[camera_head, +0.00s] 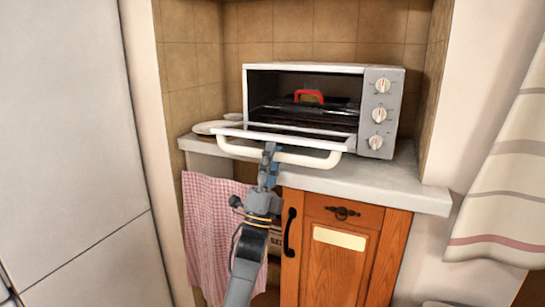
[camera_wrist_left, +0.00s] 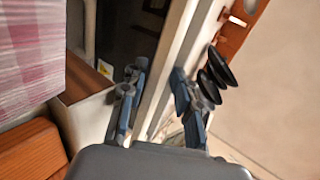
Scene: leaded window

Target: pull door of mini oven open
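The mini oven (camera_head: 385,85) is a white and grey box with three dials on its right side, standing on the counter. Its door (camera_head: 285,134) is lowered to nearly flat, and the dark inside shows. The white bar handle (camera_head: 310,160) runs along the door's front edge. My left gripper (camera_head: 270,149) is at the handle's middle, its fingers overlapping the bar in the head view. In the left wrist view, its fingers (camera_wrist_left: 158,72) stand apart with a pale strip between them; contact cannot be told. My right gripper is out of view.
A red-handled item (camera_head: 309,96) is inside the oven. Pale plates (camera_head: 212,127) lie left of it on the grey counter (camera_head: 400,188). Below are a wooden cabinet (camera_head: 335,270) and a pink checked cloth (camera_head: 208,225). Walls close in the niche on both sides.

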